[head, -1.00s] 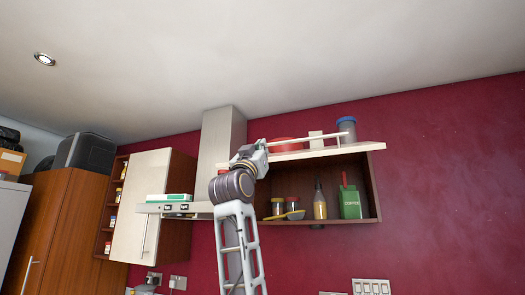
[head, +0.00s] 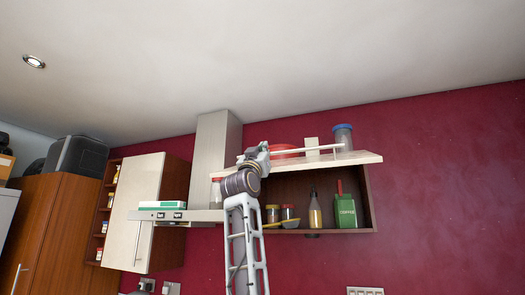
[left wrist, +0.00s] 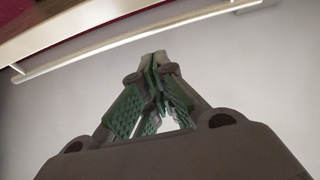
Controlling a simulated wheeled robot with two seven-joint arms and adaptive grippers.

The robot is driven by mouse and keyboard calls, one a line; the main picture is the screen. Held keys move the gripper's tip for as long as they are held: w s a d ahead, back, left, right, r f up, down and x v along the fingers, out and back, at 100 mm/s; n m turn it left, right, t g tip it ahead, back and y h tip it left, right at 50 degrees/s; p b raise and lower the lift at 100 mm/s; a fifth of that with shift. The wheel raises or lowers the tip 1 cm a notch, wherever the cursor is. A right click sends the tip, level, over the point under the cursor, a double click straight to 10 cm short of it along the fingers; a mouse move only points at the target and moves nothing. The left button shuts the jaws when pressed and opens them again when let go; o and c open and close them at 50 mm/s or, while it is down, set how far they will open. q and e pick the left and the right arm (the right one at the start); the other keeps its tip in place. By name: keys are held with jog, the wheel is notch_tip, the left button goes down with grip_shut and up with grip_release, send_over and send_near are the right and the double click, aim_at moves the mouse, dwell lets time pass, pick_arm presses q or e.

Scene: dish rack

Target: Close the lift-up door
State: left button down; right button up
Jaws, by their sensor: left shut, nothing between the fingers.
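The lift-up door (head: 345,159) is a pale panel raised to near horizontal above the open wall cabinet (head: 371,195). Its light bar handle (head: 318,149) runs along the outer face. My left gripper (head: 264,147) is at the door's left end, by the near end of the handle, and covers that corner. In the left wrist view my left gripper (left wrist: 153,58) is shut and empty. The handle (left wrist: 140,44) and the door (left wrist: 85,22) cross the picture beyond the fingertips. I cannot tell whether they touch. My right gripper is not in view.
The open cabinet holds a green coffee tin (head: 346,212), a bottle (head: 315,212) and jars. A blue-lidded jar (head: 343,135) shows above the door. A range hood (head: 213,150) stands left of the arm. The red wall on the right is clear.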

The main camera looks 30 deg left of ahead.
pick_arm(q)
jog(key=f, duration=0.1)
jog(key=w+f, duration=0.1)
jog(key=f, duration=0.1)
jog(key=shift+w+a+f, duration=0.15)
jog(key=shift+w+f, duration=0.05)
jog(key=shift+f, duration=0.1)
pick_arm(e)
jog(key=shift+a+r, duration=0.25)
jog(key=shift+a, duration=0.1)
pick_arm(q)
jog(key=shift+f, duration=0.15)
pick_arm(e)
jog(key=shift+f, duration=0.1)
